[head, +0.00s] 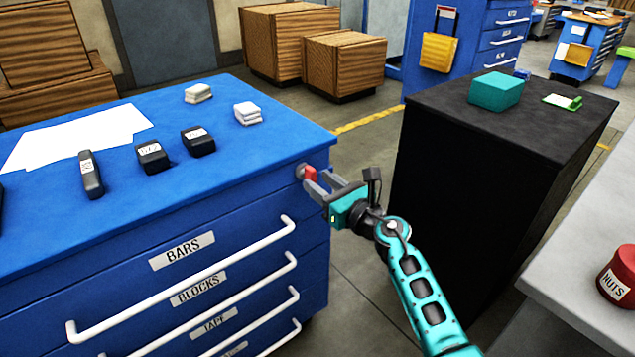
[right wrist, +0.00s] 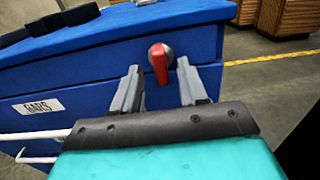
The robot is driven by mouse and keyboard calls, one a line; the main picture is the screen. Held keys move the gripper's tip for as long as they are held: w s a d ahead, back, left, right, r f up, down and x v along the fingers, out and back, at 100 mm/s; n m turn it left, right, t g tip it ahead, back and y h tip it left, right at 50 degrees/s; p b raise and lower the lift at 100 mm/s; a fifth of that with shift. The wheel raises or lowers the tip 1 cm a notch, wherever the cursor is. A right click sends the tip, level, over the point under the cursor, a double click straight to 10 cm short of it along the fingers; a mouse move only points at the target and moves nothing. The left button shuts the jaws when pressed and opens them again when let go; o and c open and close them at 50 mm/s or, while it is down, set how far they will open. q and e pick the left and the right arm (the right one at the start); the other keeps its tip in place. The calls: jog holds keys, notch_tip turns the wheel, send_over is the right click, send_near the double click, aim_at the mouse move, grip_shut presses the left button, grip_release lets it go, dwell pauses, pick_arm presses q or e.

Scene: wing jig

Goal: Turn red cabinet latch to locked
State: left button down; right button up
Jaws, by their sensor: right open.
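The red latch (head: 309,173) is on the upper right corner of the blue drawer cabinet (head: 240,190), just under its top. In the right wrist view the red latch (right wrist: 159,62) has a grey round base and its handle points down, tilted slightly. My right gripper (head: 315,184) is open at the cabinet corner. In the right wrist view its two fingers (right wrist: 158,82) stand on either side of the latch handle, with a gap on each side. I cannot tell if the fingertips reach past the handle. My left gripper is not in view.
The cabinet front has white drawer handles (head: 185,281) below and left of the latch. Black boxes (head: 153,156) and white sheets (head: 80,134) lie on its top. A black cabinet (head: 480,160) stands to the right, with open floor between.

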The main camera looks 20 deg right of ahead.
jog(key=shift+x, duration=1)
grip_shut()
